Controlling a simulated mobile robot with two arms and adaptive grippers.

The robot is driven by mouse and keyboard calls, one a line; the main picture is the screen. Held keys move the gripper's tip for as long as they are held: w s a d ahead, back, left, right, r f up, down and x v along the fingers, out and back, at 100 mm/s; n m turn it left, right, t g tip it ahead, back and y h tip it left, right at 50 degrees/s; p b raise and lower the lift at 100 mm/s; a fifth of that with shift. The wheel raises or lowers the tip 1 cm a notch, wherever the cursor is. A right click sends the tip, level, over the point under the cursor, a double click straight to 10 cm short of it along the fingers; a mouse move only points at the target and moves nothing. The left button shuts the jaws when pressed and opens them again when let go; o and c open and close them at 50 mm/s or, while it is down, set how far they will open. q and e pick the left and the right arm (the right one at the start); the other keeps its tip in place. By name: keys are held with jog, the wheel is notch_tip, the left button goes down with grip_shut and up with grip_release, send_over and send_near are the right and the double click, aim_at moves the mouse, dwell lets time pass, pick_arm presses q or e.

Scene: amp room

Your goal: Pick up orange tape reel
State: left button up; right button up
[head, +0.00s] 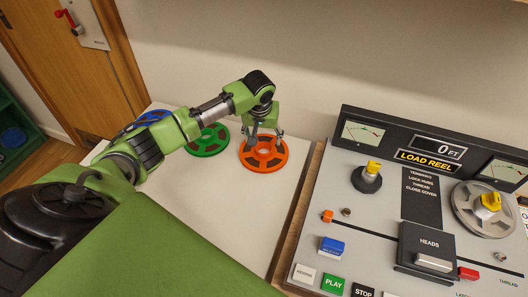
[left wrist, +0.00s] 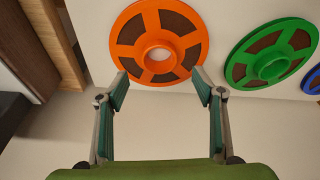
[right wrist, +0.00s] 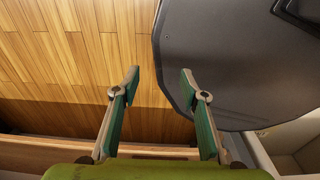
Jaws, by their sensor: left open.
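The orange tape reel (head: 264,154) lies flat on the white tabletop, to the right of the green reel. My left gripper (head: 264,134) is above its far side, pointing down, open and empty. In the left wrist view the orange reel (left wrist: 159,42) shows beyond the fingertips of my left gripper (left wrist: 160,84), with its hub between and past them. I cannot tell whether the fingertips touch the reel's rim. My right gripper (right wrist: 160,78) is open and empty in the right wrist view, over a wooden floor and a dark panel. It is not in the head view.
A green reel (head: 209,140) and a blue reel (head: 146,120) lie left of the orange one. The tape machine (head: 330,220) with its raised meter panel stands to the right. A wall (head: 300,70) rises close behind. The front tabletop is bare.

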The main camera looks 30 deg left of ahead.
aim_at(264, 146)
pick_arm(q)
jog(key=shift+w+f, duration=0.2)
jog(key=shift+f, duration=0.4)
jog(key=x, duration=0.4)
jog(key=shift+f+p, duration=0.3)
jog(key=shift+f, duration=0.05)
jog(key=shift+s, duration=0.1)
pick_arm(e)
jog(key=shift+w+r, duration=0.2)
jog(key=shift+w, duration=0.3)
jog(key=shift+w+r, duration=0.15)
jog(key=shift+w, duration=0.35)
pick_arm(q)
jog(key=c, duration=1.5)
pick_arm(e)
jog(key=shift+s+d, duration=0.15)
jog(key=shift+s, duration=0.1)
